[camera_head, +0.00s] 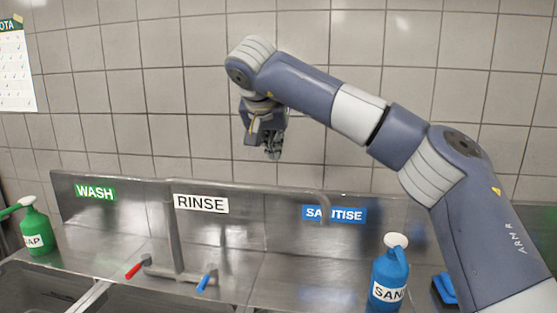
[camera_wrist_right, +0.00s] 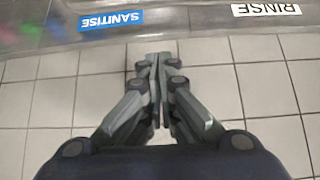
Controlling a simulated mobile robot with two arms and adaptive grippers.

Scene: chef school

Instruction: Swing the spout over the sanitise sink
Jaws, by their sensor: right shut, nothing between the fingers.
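The grey metal spout (camera_head: 250,187) runs from the top of an upright tap pipe (camera_head: 174,235) toward the right. Its bent-down end (camera_head: 325,208) hangs in front of the blue SANITISE sign (camera_head: 345,214), which also shows in the wrist view (camera_wrist_right: 111,19). My right gripper (camera_head: 272,152) is above the spout, apart from it, in front of the tiled wall. Its fingers are together and empty, also in the wrist view (camera_wrist_right: 155,62). The sanitise basin itself is out of view or hidden. My left gripper is not in view.
A red lever (camera_head: 135,268) and a blue lever (camera_head: 206,282) flank the tap base. A blue bottle (camera_head: 389,275) stands at the right beside my right arm, a green soap bottle (camera_head: 37,232) at the left.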

